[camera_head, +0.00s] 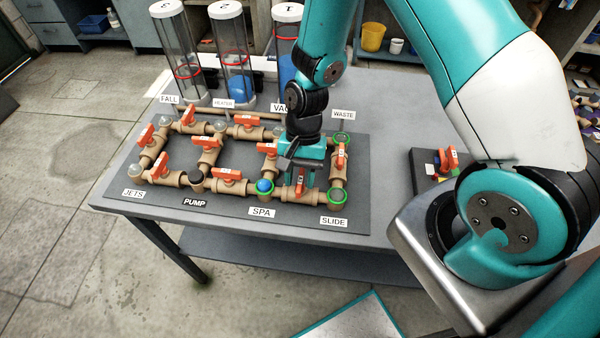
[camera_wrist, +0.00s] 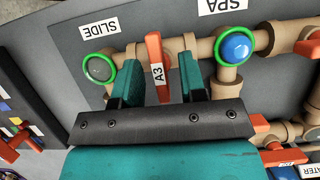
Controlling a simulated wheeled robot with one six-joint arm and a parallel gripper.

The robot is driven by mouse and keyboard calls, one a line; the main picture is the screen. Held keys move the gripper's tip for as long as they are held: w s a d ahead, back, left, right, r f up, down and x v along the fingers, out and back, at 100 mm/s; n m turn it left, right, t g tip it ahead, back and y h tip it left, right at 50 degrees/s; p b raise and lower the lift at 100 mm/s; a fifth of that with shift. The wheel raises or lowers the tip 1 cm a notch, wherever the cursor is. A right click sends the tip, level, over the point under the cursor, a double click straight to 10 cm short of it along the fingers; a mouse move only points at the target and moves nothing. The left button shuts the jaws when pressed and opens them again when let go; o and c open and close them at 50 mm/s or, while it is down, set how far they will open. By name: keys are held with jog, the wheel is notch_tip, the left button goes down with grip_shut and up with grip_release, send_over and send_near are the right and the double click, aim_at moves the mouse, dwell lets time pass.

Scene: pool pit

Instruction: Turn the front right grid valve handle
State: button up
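The front right grid valve handle (camera_wrist: 155,55) is orange with an A3 label. It sits on the tan pipe between the SPA and SLIDE corners, and in the head view it shows (camera_head: 301,184) under my gripper. My gripper (camera_wrist: 158,72) is over this valve with its teal fingers apart, one on each side of the handle. Gaps show between the handle and both fingers in the wrist view. The handle lies across the pipe there. A blue ball (camera_wrist: 235,48) fills the green-ringed SPA port, and the green-ringed SLIDE port (camera_wrist: 99,67) looks empty.
Clear tubes (camera_head: 232,45) stand behind the grid. A dark panel with an orange handle (camera_head: 449,160) lies to the right. The table's front edge is clear.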

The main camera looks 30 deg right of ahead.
jog(key=shift+r, duration=0.1)
jog(key=b+v, duration=0.2)
jog(key=v, duration=1.5)
jog(key=shift+d, duration=0.15)
jog(key=shift+r, duration=0.15)
